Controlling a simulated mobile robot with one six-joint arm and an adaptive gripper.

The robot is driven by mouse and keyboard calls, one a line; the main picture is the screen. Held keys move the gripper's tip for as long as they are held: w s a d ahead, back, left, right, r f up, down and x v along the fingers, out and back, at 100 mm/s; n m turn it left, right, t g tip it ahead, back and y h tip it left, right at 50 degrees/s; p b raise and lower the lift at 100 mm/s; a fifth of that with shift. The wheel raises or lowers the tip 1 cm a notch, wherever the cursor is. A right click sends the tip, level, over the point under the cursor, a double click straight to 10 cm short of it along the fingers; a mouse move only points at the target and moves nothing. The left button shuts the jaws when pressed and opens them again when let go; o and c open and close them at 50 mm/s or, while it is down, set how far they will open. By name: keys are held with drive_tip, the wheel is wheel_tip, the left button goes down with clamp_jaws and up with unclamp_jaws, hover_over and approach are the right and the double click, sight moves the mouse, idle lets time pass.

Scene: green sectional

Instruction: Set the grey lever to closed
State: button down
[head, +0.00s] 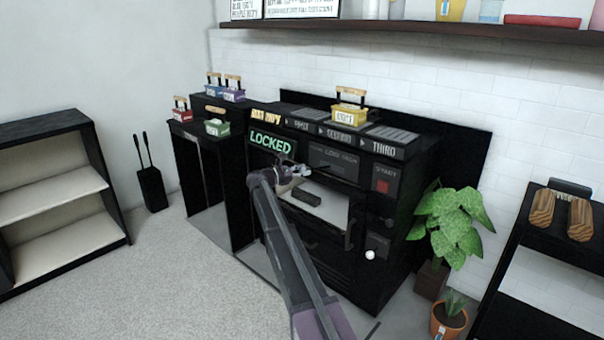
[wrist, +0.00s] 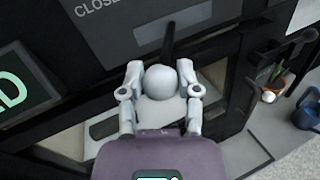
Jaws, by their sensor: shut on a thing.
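The lever's pale grey round knob (wrist: 161,82) sits between the two fingers of my gripper (wrist: 160,76) in the wrist view. A dark stem rises from behind the knob toward a dark panel (wrist: 115,28) lettered "CLOSE", with the rest of the word cut off. My gripper is shut on the knob. In the head view my gripper (head: 296,171) is at the front of the black machine (head: 395,190), just right of a green "LOCKED" sign (head: 271,143). The arm and gripper hide much of the lever there, so its exact setting is unclear.
Below my gripper is an open bay with a pale shelf (head: 320,204) and a dark block (head: 306,212). A red button (head: 382,186) and a white knob (head: 370,254) are at the right. A leafy plant (head: 450,220) stands beside the machine. Carpet (head: 150,285) is clear at left.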

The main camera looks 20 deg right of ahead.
drive_tip(key=shift+w+a, duration=0.2)
drive_tip(key=shift+w, duration=0.55)
drive_tip(key=shift+d, duration=0.2)
drive_tip(key=shift+c, duration=1.5)
unclamp_jaws()
drive_tip(key=shift+d, duration=0.1)
drive_tip(key=shift+a, duration=0.2)
drive_tip(key=s+a, duration=0.1)
drive_tip(key=a, duration=1)
drive_tip(key=shift+s+a, duration=0.3)
drive_tip(key=shift+s, duration=0.05)
